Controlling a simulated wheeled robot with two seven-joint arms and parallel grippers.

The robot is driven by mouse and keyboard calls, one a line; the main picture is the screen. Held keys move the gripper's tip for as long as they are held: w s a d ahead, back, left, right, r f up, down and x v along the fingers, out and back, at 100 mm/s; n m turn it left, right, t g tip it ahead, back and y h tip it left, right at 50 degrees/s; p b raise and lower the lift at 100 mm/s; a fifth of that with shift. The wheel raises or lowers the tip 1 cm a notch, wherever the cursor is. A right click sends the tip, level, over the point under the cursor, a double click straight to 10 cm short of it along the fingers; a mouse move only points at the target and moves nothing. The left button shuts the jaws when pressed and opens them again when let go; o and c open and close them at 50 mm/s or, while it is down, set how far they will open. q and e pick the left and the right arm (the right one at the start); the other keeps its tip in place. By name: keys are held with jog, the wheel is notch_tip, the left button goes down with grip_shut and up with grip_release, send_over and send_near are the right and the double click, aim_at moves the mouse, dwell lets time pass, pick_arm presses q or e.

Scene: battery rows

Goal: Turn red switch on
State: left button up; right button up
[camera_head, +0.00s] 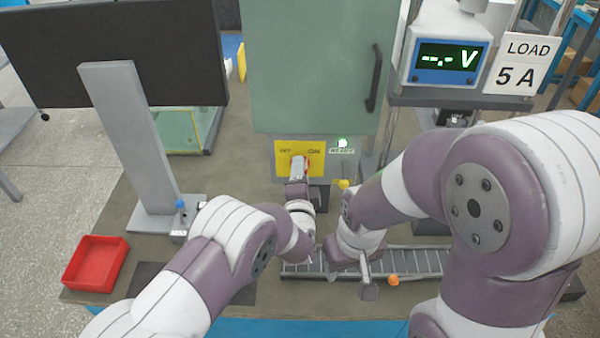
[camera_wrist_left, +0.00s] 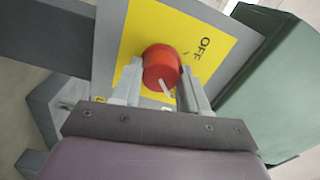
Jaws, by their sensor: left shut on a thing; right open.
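The red switch (camera_wrist_left: 161,66) is a round knob on a yellow plate (camera_wrist_left: 190,28) in the left wrist view, with a white pointer mark and the word OFF beside it. In the head view the yellow plate (camera_head: 282,147), marked OFF and ON, sits low on the green cabinet (camera_head: 310,70). My left gripper (camera_wrist_left: 160,88) is shut on the red knob, one finger on each side; in the head view it (camera_head: 299,168) covers most of the knob. My right gripper (camera_head: 350,272) is open over the grey slotted strip (camera_head: 420,262), away from the switch.
A meter (camera_head: 447,62) reading "--.- V" and a LOAD 5 A sign (camera_head: 515,63) stand at the right. A red tray (camera_head: 95,263) lies at the left. A monitor (camera_head: 120,50) stands behind it. An orange-ended item (camera_head: 393,280) lies by the strip.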

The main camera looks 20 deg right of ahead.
pick_arm(q)
jog(key=o, duration=1.1)
jog(key=shift+c, duration=0.2)
jog(key=b+v, duration=0.1)
jog(key=v, duration=1.1)
jog(key=shift+s, duration=0.4)
jog(key=shift+a, duration=0.1)
